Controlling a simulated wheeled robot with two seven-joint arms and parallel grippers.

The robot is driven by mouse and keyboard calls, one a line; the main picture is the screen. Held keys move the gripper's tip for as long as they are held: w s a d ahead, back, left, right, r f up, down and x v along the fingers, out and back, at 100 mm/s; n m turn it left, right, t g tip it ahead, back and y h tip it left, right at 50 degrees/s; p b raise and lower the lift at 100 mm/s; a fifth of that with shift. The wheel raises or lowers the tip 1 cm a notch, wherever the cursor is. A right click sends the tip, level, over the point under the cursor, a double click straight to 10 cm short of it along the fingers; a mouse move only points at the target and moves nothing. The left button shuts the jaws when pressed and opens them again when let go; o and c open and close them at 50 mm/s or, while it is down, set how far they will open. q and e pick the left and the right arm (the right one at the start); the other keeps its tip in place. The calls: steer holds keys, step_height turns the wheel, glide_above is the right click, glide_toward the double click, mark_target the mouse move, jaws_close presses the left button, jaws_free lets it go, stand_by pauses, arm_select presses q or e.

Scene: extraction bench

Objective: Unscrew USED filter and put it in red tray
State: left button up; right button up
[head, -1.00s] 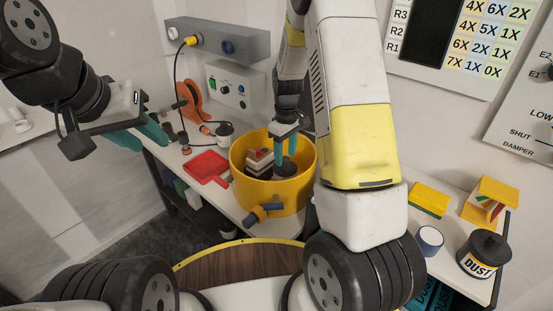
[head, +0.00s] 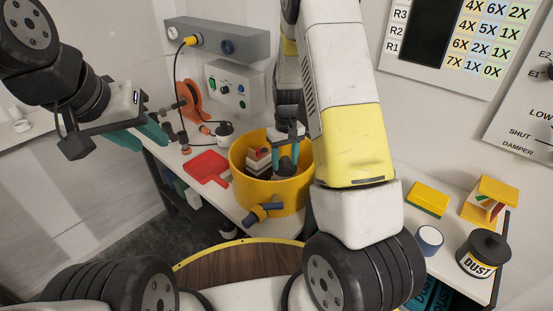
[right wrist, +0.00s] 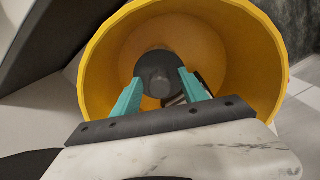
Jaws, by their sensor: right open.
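A yellow drum (head: 268,200) stands on the bench with its top open. A dark grey round part (right wrist: 157,72) stands inside it; I cannot read any label that marks it as the used filter. My right gripper (head: 289,158) reaches down into the drum. In the right wrist view its teal fingers (right wrist: 162,88) are apart, one on each side of the dark part; I cannot tell whether they touch it. The red tray (head: 207,168) lies empty on the bench left of the drum. My left gripper (head: 140,135) is open and empty, left of the bench.
Stacked blocks (head: 259,160) show inside the drum at its left. A control box (head: 233,88) and an orange reel (head: 192,102) stand behind the tray. At right are a yellow sponge (head: 428,198), a white-topped cup (head: 430,238) and a DUST pot (head: 484,255).

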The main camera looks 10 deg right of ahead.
steer(key=m, duration=0.5)
steer(key=shift+m, duration=0.4)
steer(key=m, duration=0.4)
